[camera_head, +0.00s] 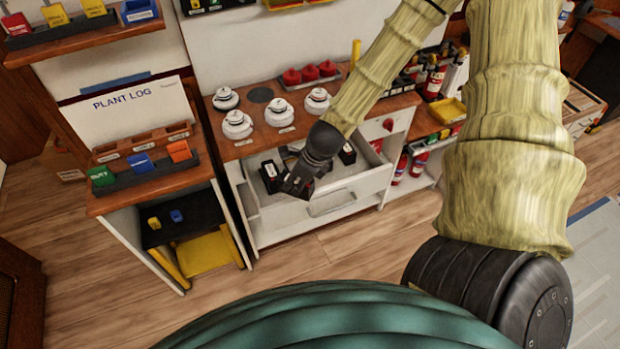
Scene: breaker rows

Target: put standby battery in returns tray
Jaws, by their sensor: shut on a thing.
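My gripper (298,182) is over the open white drawer (332,200) under the wooden counter. It is shut on a small dark block, probably a battery, which is mostly lost against the dark fingers. Another black block (270,176) stands in the drawer just left of my gripper. A further black block (347,154) stands in the drawer to the right, partly behind my wrist. I cannot read labels, so I cannot tell which is the standby battery. No tray is legibly marked as the returns tray; a yellow tray (449,111) sits on the right counter.
White round devices (237,124) and red knobs (310,72) stand on the counter (262,140) above the drawer. A shelf unit with coloured breakers (141,164) is at left. Red extinguishers (419,163) stand at right. The floor in front (330,250) is clear.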

